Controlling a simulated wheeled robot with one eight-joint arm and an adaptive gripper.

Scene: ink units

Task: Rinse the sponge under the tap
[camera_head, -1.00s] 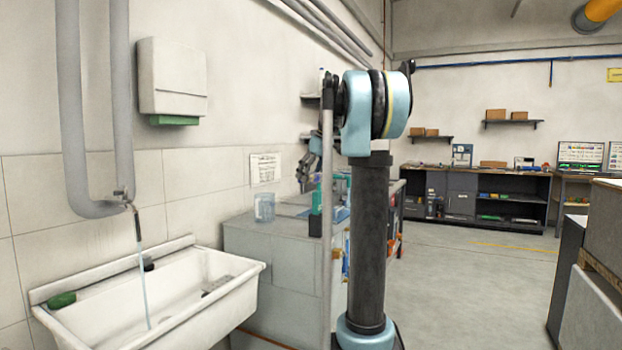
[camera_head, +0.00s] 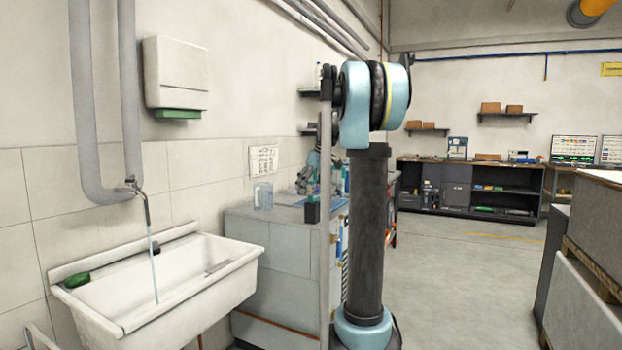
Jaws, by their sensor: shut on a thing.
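My gripper (camera_head: 307,180) is small in the picture, over the grey cabinet and partly behind my own arm parts. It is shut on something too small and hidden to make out. The tap (camera_head: 146,205) hangs over the white sink (camera_head: 243,262), and a thin stream of water (camera_head: 154,268) falls from it into the basin. My gripper is well to the right of the tap and apart from it. A green object (camera_head: 77,280) lies on the sink's left rim; I cannot tell whether it is the sponge.
The grey cabinet (camera_head: 275,268) stands right of the sink, with a clear jug (camera_head: 263,196) and a dark bottle (camera_head: 312,209) on top. A towel dispenser (camera_head: 175,73) hangs above the sink. Open floor (camera_head: 455,275) lies to the right; grey crates (camera_head: 575,305) stand at the right edge.

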